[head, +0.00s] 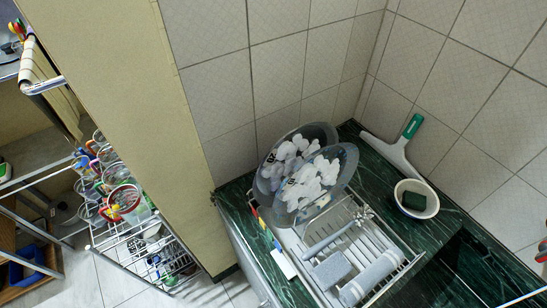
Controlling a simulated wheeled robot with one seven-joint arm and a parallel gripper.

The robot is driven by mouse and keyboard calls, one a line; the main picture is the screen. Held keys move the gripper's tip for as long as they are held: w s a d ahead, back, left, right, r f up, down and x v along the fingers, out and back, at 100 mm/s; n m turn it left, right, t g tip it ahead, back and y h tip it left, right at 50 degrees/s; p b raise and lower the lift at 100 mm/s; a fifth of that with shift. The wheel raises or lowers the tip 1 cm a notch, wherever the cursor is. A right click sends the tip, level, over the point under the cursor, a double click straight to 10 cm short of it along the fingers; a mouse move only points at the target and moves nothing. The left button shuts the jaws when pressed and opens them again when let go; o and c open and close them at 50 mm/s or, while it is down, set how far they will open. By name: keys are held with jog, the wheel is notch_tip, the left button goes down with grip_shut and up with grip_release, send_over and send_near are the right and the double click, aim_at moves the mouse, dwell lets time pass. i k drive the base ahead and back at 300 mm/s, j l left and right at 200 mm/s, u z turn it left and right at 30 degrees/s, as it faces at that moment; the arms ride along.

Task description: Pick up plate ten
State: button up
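Two clear, dark-rimmed plates with white flower patterns stand tilted at the back of the dish rack. The front plate (341,160) overlaps the rear plate (265,188), and part of the rear plate is hidden. No label shows which one is plate ten. The dish rack (408,268) sits on the dark green marble counter. My gripper is not in view.
A squeegee (391,155) with a green handle and a white bowl (404,210) with a dark green sponge (414,201) lie right of the plates. A dark sink (455,275) is at lower right. A wire shelf (133,238) with several glasses is at left, beyond a beige panel (140,90). Tiled walls stand behind.

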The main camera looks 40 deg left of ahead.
aim_at(327, 166)
jog(key=u, duration=0.9)
